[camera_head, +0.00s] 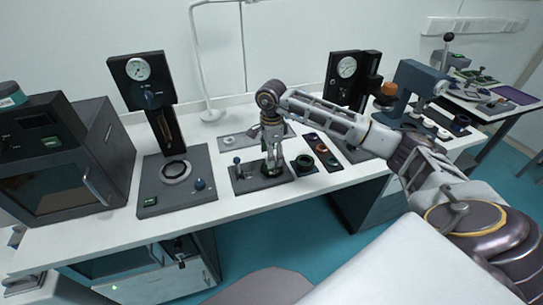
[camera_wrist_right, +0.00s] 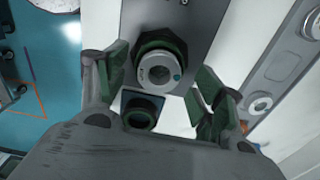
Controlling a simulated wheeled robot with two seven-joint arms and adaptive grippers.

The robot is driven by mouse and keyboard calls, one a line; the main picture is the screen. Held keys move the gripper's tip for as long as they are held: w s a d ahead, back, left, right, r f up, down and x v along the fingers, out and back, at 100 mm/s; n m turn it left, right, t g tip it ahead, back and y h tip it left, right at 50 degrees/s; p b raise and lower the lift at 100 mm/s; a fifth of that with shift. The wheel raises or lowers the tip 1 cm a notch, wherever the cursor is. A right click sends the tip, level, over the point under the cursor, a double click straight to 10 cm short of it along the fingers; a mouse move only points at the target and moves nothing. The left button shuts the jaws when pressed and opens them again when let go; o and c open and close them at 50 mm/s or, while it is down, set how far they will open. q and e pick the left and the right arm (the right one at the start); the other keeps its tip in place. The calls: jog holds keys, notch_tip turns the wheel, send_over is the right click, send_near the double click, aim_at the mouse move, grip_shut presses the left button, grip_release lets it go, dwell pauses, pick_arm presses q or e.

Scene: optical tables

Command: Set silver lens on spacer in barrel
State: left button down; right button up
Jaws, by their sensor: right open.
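My right gripper (camera_head: 272,168) reaches down over a dark base plate (camera_head: 248,181) on the white table. In the right wrist view its fingers (camera_wrist_right: 160,90) are apart, with nothing visibly clamped. Between and beyond them is a silver round piece (camera_wrist_right: 149,78) with a dark centre and a teal dot, seated in a dark green ring-shaped holder (camera_wrist_right: 160,43). I cannot tell whether it is the lens or the spacer. A second dark green ring, open and dark inside, (camera_wrist_right: 141,119) lies nearer the wrist. A dark ring-shaped holder (camera_head: 304,163) stands right of the gripper. My left gripper is out of view.
A dark tray (camera_head: 322,151) with round parts lies to the right. A grey plate (camera_head: 232,143) lies behind the gripper. A gauge stand (camera_head: 150,95) and a dark oven-like box (camera_head: 50,160) stand left. A blue-grey press (camera_head: 408,88) stands right. The front table strip is clear.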

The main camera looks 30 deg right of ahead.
notch_tip(320, 180, up, 11)
dwell(0.6)
jog(key=shift+r, duration=0.15)
dwell(0.4)
notch_tip(320, 180, up, 9)
jog(key=p, duration=0.9)
jog(key=shift+r+p, duration=0.5)
jog(key=shift+p, duration=0.05)
